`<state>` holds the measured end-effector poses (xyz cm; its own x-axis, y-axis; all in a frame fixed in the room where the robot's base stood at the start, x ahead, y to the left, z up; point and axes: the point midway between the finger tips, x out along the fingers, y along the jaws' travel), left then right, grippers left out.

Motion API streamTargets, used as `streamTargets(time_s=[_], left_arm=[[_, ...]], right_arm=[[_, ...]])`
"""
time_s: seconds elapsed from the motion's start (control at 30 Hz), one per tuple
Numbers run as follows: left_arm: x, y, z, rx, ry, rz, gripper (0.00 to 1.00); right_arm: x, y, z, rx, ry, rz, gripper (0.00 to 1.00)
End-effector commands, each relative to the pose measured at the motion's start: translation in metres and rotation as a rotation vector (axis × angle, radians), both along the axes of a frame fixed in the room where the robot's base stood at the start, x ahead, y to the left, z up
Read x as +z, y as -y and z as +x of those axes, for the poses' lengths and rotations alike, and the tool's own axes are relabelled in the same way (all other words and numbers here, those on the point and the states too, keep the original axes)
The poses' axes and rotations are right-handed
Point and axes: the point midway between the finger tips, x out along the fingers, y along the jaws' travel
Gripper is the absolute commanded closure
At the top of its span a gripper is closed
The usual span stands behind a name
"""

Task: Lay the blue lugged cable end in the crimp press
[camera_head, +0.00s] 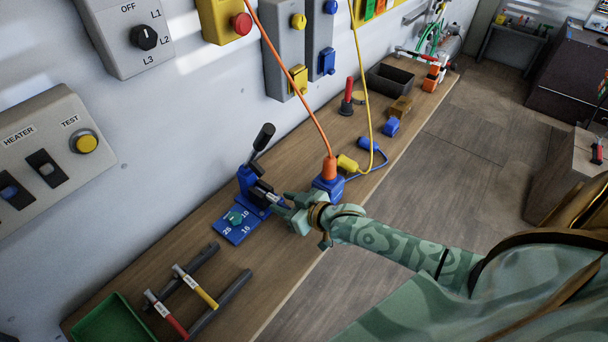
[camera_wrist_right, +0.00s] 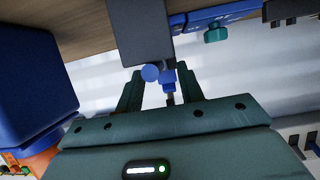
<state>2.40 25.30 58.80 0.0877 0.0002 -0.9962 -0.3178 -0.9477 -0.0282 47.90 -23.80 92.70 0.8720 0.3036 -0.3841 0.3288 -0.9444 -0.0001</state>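The crimp press (camera_head: 247,180) stands on the bench against the wall, blue with a raised black lever (camera_head: 264,136). A blue base plate marked with numbers and a teal knob (camera_head: 236,217) sit in front of it. My right gripper (camera_head: 281,204) is close beside the press jaws, fingers pointing at them. In the right wrist view its fingers (camera_wrist_right: 160,90) stand apart. A blue round end (camera_wrist_right: 150,73), apparently the blue cable end, shows between and beyond them, near a dark grey block (camera_wrist_right: 140,30). A small pale label (camera_head: 270,197) shows at the jaws. Seating is partly hidden. My left gripper is out of view.
A rack of dark bars (camera_head: 222,303) holds a red cable end (camera_head: 168,316) and a yellow one (camera_head: 196,287). A green tray (camera_head: 112,322) is at the near end. A blue box with an orange plug (camera_head: 329,170) stands just right of my gripper, its cord hanging.

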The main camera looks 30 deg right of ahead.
Motion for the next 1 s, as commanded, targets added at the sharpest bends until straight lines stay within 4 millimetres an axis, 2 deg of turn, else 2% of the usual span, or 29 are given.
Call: streamTargets(time_s=[0.4, 0.53, 0.73, 1.0], left_arm=[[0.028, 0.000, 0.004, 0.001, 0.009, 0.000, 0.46], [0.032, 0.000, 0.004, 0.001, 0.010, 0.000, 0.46], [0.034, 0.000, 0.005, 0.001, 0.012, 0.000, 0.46], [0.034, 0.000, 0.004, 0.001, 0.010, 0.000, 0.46]], right_arm=[[0.043, 0.031, -0.092, 0.002, -0.001, -0.002, 0.62], [0.052, 0.039, -0.115, 0.002, -0.002, 0.000, 0.62], [0.060, 0.046, -0.132, 0.000, 0.001, 0.000, 0.62], [0.060, 0.047, -0.135, 0.003, 0.003, -0.007, 0.62]])
